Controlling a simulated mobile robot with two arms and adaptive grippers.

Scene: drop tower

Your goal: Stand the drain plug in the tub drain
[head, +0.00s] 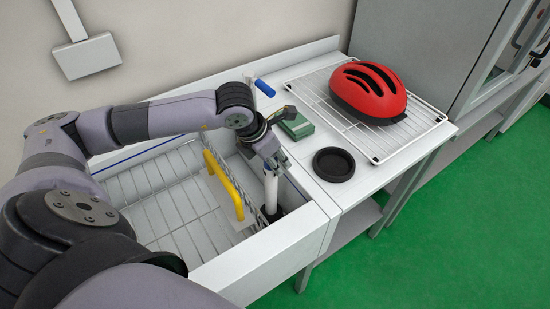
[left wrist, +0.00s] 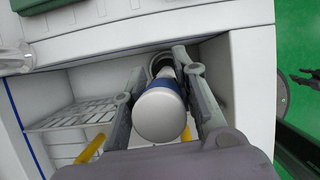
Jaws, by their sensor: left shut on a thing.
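The drain plug (head: 270,191) is a pale upright tube inside the right end of the tub (head: 285,243). In the left wrist view the plug (left wrist: 160,112) shows a white rounded top and a blue band. My left gripper (head: 267,158) is shut on its upper part, with one finger on each side. The dark round drain fitting (head: 272,213) is at the tube's lower end. I cannot tell whether the plug sits in it or just above it. My right gripper is not seen in the head view.
A yellow handle (head: 224,185) on a wire rack stands just left of the plug. On the counter right of the tub are a black round dish (head: 334,165), a green box (head: 297,125), a blue-handled item (head: 265,88) and a red helmet (head: 369,92) on a wire rack.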

